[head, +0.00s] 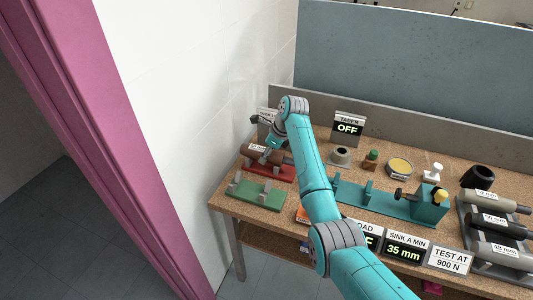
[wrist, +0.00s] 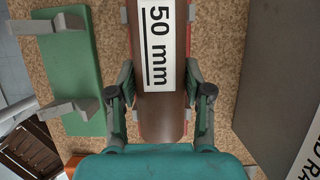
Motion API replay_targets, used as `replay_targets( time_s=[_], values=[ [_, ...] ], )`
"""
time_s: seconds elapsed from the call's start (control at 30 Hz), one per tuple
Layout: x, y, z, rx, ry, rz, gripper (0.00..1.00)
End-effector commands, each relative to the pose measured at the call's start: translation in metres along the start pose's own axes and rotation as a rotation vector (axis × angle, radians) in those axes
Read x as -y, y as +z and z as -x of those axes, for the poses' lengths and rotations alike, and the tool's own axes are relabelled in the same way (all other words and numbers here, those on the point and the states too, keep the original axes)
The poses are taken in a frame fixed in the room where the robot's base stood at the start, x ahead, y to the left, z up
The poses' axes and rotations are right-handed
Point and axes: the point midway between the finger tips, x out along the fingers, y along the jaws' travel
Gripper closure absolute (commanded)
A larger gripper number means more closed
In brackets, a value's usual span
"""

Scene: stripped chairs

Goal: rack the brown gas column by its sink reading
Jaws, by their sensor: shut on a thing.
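The brown gas column (head: 262,150) lies at the far left of the bench, over the red cradle (head: 285,172). In the wrist view the column (wrist: 162,112) runs lengthwise and carries a white label reading 50 mm. My gripper (head: 270,150) is shut on it, with one finger on each side in the wrist view (wrist: 162,90). Slivers of red show beside the column there; I cannot tell whether it rests fully on the cradle.
An empty green cradle (head: 257,192) stands in front of the red one. The teal test fixture (head: 385,203) has no column visible in it. A grey rack (head: 466,222) at right holds several labelled columns. The TAPER display (head: 348,129) reads OFF. A white wall (head: 170,90) is close on the left.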

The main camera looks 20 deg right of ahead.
Motion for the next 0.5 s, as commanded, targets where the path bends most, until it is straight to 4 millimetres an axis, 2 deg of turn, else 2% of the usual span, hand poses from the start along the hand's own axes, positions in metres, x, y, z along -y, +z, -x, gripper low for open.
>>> replay_targets(
  time_s=[0.5],
  values=[
    [0.0005,-0.0022,-0.0064,0.002,-0.002,0.001,1.0]
  ],
)
